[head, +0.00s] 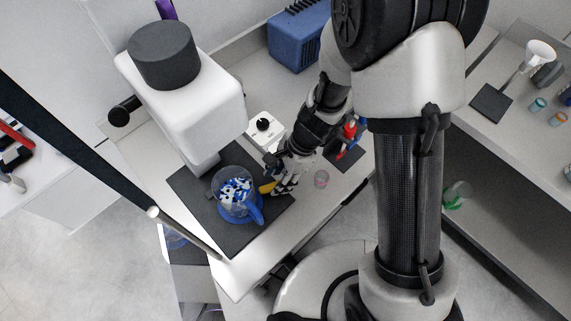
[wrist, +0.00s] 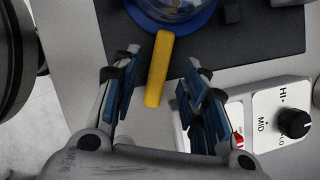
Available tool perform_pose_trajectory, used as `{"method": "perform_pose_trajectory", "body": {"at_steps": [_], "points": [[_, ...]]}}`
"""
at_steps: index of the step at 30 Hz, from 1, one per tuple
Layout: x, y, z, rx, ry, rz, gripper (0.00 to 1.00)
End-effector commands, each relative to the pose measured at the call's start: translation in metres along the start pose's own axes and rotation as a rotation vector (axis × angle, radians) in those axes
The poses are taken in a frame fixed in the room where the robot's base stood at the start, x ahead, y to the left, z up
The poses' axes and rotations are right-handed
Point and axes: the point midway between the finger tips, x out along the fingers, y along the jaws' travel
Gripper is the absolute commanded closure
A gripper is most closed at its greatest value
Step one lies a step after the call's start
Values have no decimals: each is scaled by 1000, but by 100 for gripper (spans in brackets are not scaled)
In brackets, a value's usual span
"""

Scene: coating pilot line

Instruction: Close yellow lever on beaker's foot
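The beaker (head: 232,187) is clear with a blue base and blue handle, and holds blue, white and dark pieces. It stands on a dark mat. Its blue foot (wrist: 172,22) shows at the top of the wrist view. The yellow lever (wrist: 158,68) sticks out from the foot toward my gripper; it also shows in the head view (head: 267,187). My gripper (wrist: 158,84) is open, with blue-padded fingers on either side of the lever's outer part. A gap shows between the lever and each finger. Nothing is held.
A white control box (wrist: 268,118) with a black knob and a red switch lies close to the right finger. The white machine head (head: 185,95) overhangs the dark mat (head: 200,205). A small clear cup (head: 321,179) and red and blue items (head: 350,130) stand right of my gripper.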

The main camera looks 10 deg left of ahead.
Motion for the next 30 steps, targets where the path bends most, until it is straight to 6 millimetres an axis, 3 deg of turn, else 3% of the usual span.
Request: {"method": "perform_pose_trajectory", "body": {"at_steps": [6, 13, 18, 30], "points": [[-50, -2, 0, -2, 2, -7, 60], [-88, -1, 0, 0, 1, -4, 60], [-99, 0, 0, 0, 1, -1, 60], [-100, 0, 0, 0, 1, 0, 60]]}}
